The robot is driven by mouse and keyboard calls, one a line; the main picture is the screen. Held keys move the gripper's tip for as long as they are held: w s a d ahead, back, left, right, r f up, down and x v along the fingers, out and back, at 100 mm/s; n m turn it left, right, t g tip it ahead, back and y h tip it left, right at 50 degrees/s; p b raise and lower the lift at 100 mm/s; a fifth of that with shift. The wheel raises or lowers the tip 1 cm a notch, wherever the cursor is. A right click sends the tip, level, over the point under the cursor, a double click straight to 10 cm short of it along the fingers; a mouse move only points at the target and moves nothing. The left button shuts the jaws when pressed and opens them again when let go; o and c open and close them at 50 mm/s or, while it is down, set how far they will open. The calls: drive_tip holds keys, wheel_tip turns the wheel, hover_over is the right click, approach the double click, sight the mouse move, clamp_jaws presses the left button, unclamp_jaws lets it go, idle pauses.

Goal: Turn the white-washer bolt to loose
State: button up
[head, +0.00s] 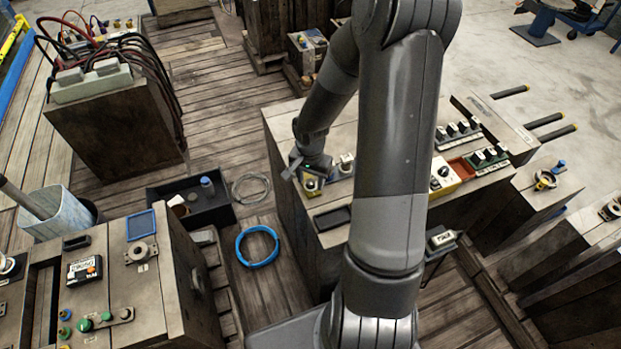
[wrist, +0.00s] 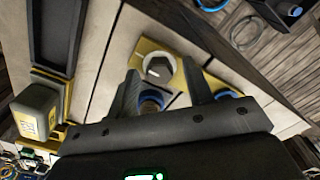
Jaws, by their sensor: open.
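In the wrist view a hex-head bolt with a pale washer (wrist: 158,68) stands on a yellow plate (wrist: 192,75). My gripper (wrist: 161,68) is open, with one finger on each side of this bolt in the picture. I cannot tell whether the fingers touch it or are still above it. Two bolts with blue washers show nearer the palm, one between the fingers (wrist: 150,98) and one beyond the right finger (wrist: 228,94); the palm partly hides them. In the head view my gripper (head: 299,168) is over the yellow plate (head: 311,187) at the bench's left end.
A dark empty tray (head: 332,218) lies on the bench (head: 290,206) near the plate. A yellow-based block (wrist: 38,110) stands left of my gripper in the wrist view. On the floor are a blue hose ring (head: 257,262) and a black crate (head: 208,213).

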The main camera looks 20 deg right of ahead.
drive_tip(key=c, duration=1)
